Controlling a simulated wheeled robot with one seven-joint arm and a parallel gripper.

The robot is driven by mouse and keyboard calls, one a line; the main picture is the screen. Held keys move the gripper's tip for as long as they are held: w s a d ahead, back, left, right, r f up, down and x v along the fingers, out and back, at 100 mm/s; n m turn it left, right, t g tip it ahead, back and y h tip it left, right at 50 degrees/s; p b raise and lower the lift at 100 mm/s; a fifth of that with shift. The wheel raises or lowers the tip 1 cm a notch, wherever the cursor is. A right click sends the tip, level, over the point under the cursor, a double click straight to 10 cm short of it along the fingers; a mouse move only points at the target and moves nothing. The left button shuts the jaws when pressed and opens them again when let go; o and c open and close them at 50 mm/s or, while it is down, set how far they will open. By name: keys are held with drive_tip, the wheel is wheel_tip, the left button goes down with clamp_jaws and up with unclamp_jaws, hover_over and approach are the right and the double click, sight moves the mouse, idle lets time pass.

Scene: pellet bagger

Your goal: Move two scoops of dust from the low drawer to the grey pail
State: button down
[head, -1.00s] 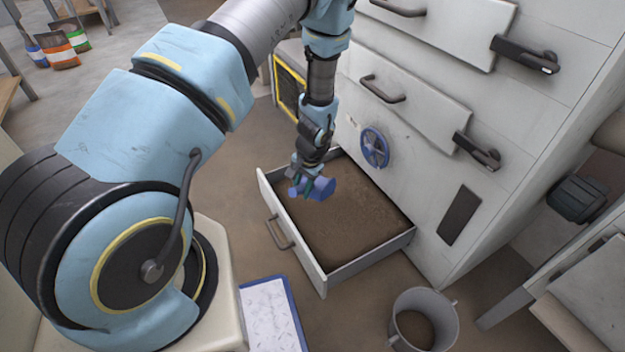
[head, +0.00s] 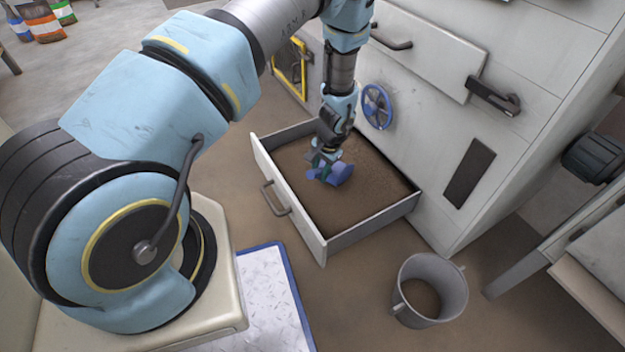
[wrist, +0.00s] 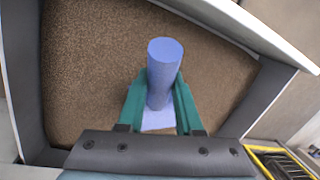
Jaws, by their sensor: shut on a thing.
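The low drawer (head: 290,228) is pulled out of the machine and holds brown dust (head: 368,200); its dust also shows in the wrist view (wrist: 90,70). My gripper (head: 326,166) is over the drawer, shut on a blue scoop (head: 338,173). In the wrist view the green fingers (wrist: 160,108) clasp the scoop's round blue part (wrist: 164,70). Whether the scoop touches the dust or has dust in it, I cannot tell. The grey pail (head: 432,285) stands upright on the floor right of the drawer, with some brown dust at its bottom.
The machine front (head: 440,130) with handles and a blue handwheel (head: 377,106) rises behind the drawer. A blue-edged board (head: 268,300) lies on the floor by my base. Bags (head: 40,22) stand far left. Open floor lies between drawer and pail.

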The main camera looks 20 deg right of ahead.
drive_tip(key=w+d, duration=0.1)
drive_tip(key=w+d+f+b, duration=0.1)
drive_tip(key=shift+d+f+b, duration=0.15)
drive_tip(key=shift+d+b, duration=0.15)
drive_tip(key=shift+d, duration=0.1)
drive_tip(key=shift+s+a+r+t+h+p, duration=0.15)
drive_tip(key=shift+r+h+p, duration=0.1)
drive_tip(key=shift+r+p, duration=0.25)
drive_tip(key=shift+s+a+r+t+h+p, duration=0.15)
drive_tip(key=shift+r+h+p, duration=0.15)
drive_tip(key=shift+r, duration=0.2)
drive_tip(key=shift+t+h, duration=0.5)
drive_tip(key=shift+h, duration=0.15)
drive_tip(key=a+r+p, duration=0.1)
drive_tip(key=r, duration=0.1)
drive_tip(key=s+a+r+p, duration=0.1)
drive_tip(key=r+p, duration=0.1)
drive_tip(key=r, duration=0.1)
drive_tip(key=r+p, duration=0.2)
drive_tip(key=shift+s+a+r, duration=0.25)
drive_tip(key=shift+s+a, duration=0.15)
